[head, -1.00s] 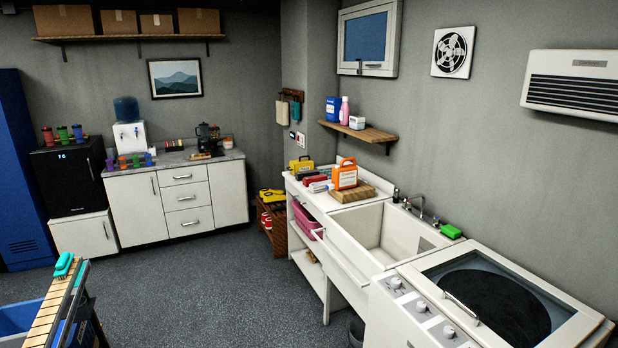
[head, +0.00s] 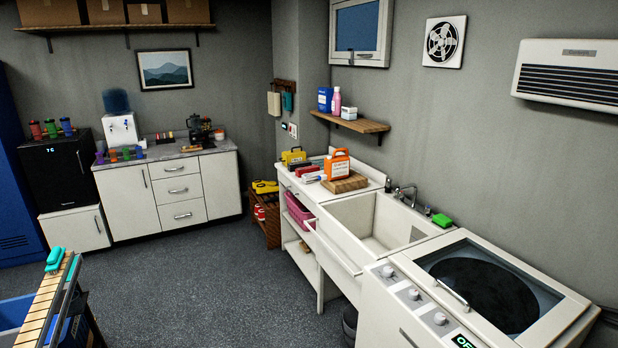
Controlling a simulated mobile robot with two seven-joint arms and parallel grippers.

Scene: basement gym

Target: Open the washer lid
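The washer (head: 378,309) is a white top-loading machine at the lower right in the head view, partly cut off by the bottom edge. Its lid (head: 552,330) is shut, with a dark glass window (head: 487,290) and a light bar handle (head: 451,295) along the side nearer the knobs. Several white knobs (head: 414,294) sit on the sloped front panel, with a small dark display (head: 464,341) showing green characters at the bottom edge. Neither of my grippers is in view.
A utility sink (head: 365,226) adjoins the washer, with a green sponge (head: 442,220) on its edge. A dark bin (head: 349,322) stands on the floor by the washer. A slatted bench (head: 40,308) is at lower left. The grey floor (head: 200,285) between is open.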

